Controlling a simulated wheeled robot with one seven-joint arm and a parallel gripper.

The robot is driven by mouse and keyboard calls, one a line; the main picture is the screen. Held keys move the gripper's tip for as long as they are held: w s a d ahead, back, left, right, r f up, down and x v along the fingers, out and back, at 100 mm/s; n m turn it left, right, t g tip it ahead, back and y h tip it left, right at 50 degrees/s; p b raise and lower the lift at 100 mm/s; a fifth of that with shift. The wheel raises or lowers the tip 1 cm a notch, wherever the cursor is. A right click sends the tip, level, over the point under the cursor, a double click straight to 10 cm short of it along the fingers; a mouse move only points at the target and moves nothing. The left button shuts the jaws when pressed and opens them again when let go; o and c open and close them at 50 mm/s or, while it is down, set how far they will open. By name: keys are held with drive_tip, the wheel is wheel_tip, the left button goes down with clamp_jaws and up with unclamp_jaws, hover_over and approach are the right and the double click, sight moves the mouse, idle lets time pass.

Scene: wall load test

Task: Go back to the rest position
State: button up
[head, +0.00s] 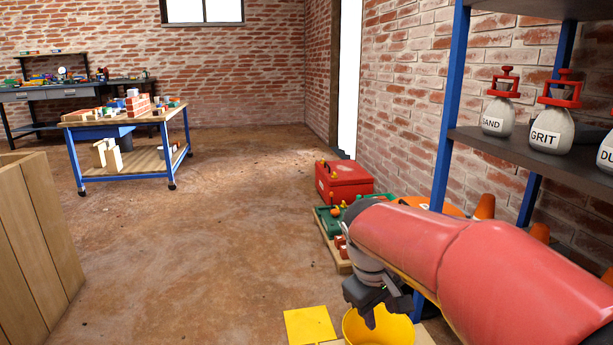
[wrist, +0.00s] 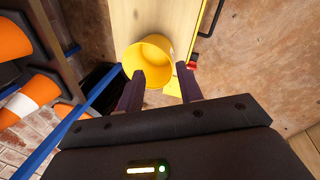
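My gripper (head: 370,308) hangs at the end of my red arm, at the lower right of the head view, above a yellow bucket (head: 388,330). In the wrist view my gripper's two dark fingers (wrist: 160,92) stand apart with nothing between them. The bucket shows in the wrist view (wrist: 150,60) just beyond the fingertips, on a pale wooden surface (wrist: 165,18). It looks empty inside. I cannot tell whether the fingers touch its rim.
A blue-framed shelf (head: 452,100) with labelled sacks (head: 550,128) stands close on the right. Orange cones (head: 484,206) and a red toolbox (head: 343,182) are by the wall. A wheeled workbench (head: 125,140) is at the back left. The floor in the middle is clear.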

drive_tip(key=s+d+m+t+y, duration=0.2)
drive_tip(key=s+m+t, duration=0.3)
drive_tip(key=s, duration=1.2)
wheel_tip(320, 180, up, 14)
drive_tip(key=m+g+p, duration=0.1)
drive_tip(key=p, duration=1.2)
drive_tip(key=shift+s+f+p, duration=0.25)
drive_tip(key=shift+p, duration=0.05)
drive_tip(key=shift+c, duration=0.5)
